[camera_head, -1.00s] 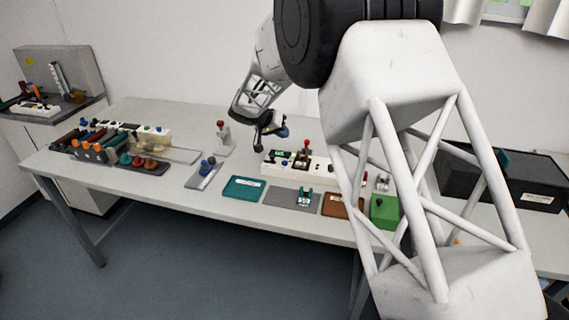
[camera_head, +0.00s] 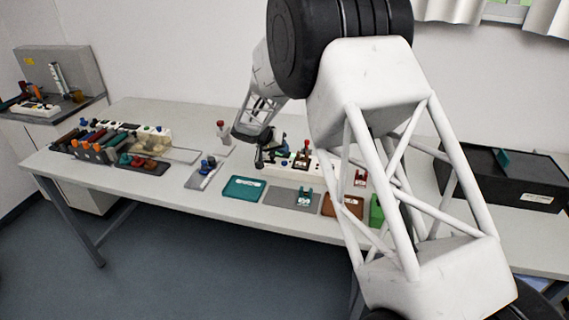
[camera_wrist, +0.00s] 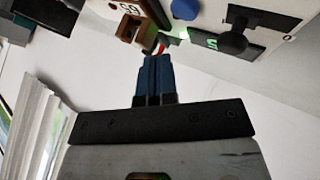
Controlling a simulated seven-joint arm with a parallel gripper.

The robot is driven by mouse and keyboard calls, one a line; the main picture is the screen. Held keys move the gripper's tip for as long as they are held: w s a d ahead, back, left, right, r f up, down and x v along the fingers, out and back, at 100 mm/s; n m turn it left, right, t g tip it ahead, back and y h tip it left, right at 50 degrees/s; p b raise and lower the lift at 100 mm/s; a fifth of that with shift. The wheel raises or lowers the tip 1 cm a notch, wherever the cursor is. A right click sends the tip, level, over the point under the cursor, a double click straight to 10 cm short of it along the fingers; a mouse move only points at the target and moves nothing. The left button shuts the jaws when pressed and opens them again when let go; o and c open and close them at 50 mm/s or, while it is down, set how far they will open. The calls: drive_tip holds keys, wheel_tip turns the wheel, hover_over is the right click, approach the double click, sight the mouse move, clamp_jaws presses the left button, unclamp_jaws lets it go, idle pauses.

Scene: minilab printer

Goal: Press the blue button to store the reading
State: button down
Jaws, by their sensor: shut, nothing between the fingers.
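In the wrist view, a round blue button (camera_wrist: 184,9) sits on a white panel (camera_wrist: 205,20) at the top edge, partly cut off by the frame. My gripper (camera_wrist: 155,62) has its blue fingers together with nothing between them. The fingertips appear below and left of the button in the picture, apart from it. In the head view, my gripper (camera_head: 272,158) hangs at the left end of the white panel (camera_head: 275,172) on the table. The button is too small to tell in that view.
Beside the button are a black knob (camera_wrist: 232,42), a lit green display (camera_wrist: 207,46) and a brown labelled block (camera_wrist: 130,22). In the head view, a teal tray (camera_head: 244,188) lies in front of the panel, and a black box (camera_head: 500,180) stands at right.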

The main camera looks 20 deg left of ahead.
sight(284, 162)
drive_tip(key=shift+f, duration=1)
drive_tip(key=shift+f, duration=0.9)
idle(2.4)
drive_tip(key=shift+r, duration=0.2)
idle(0.3)
drive_tip(key=shift+r, duration=0.65)
drive_tip(key=shift+r, duration=0.1)
drive_tip(key=shift+r, duration=2.45)
drive_tip(key=shift+d, duration=0.1)
